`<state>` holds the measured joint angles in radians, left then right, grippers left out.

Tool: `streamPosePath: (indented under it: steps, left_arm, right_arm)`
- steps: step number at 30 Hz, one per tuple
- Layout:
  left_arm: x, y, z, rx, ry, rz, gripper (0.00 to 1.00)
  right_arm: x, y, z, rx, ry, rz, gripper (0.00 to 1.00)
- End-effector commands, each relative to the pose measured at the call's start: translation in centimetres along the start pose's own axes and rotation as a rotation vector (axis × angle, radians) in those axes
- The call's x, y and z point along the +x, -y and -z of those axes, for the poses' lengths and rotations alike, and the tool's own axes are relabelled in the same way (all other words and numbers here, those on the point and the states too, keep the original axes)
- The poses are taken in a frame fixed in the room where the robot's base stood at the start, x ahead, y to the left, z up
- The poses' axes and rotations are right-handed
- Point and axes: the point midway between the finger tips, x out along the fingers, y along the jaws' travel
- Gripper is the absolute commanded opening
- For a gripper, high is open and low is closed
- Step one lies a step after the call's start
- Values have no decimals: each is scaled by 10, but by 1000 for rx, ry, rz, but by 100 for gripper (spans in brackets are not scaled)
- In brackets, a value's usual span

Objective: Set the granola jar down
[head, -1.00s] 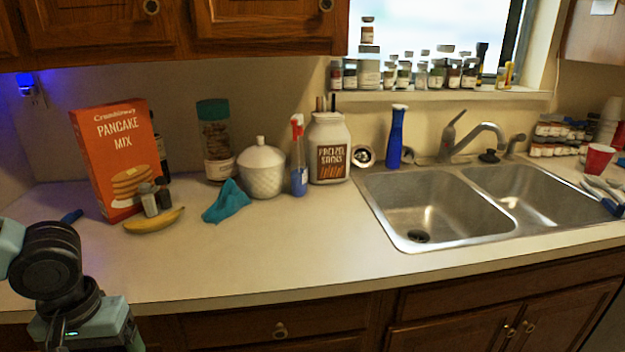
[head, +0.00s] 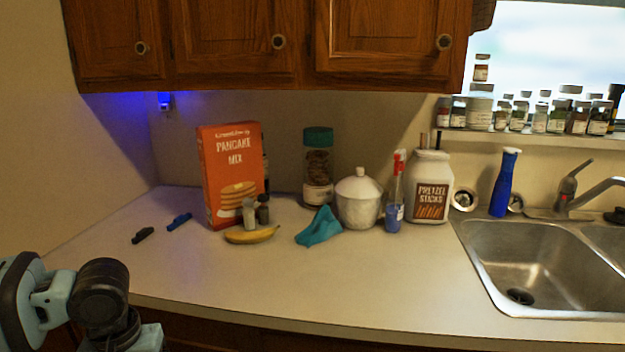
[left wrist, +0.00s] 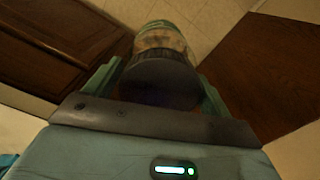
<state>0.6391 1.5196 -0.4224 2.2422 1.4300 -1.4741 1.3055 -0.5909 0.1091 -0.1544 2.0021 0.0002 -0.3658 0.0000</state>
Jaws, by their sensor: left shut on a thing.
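My left gripper (left wrist: 158,72) is shut on a jar (left wrist: 166,42), seen in the left wrist view between its two teal fingers. I take it to be the granola jar. Its near end is dark and round, with a pale band and a greenish part beyond; its label cannot be read. In the head view only my left arm shows at the lower left; the gripper and held jar are out of frame. The counter (head: 330,275) has bare surface in front. My right gripper is not in view.
The pancake mix box (head: 228,165), banana (head: 251,236), teal cloth (head: 319,228), teal-lidded jar (head: 318,170), white lidded pot (head: 358,203), spray bottle (head: 394,200) and pretzel jar (head: 430,190) stand or lie toward the back. The sink (head: 530,265) is right. Cabinets (head: 270,45) overhang.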

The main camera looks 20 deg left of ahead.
Motion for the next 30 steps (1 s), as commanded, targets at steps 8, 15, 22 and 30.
streamPosePath:
  steps: [8,15,22,30]
  left_arm:
    - [16,-49,-22,109,-5,-10,25]
    - [18,-104,-44,273,-6,-7,25]
    - [8,-154,-64,462,-7,-5,25]
    - [-3,-183,-76,595,-3,0,25]
  right_arm:
    - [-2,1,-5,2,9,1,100]
    - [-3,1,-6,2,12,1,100]
    - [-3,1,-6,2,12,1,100]
    - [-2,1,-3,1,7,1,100]
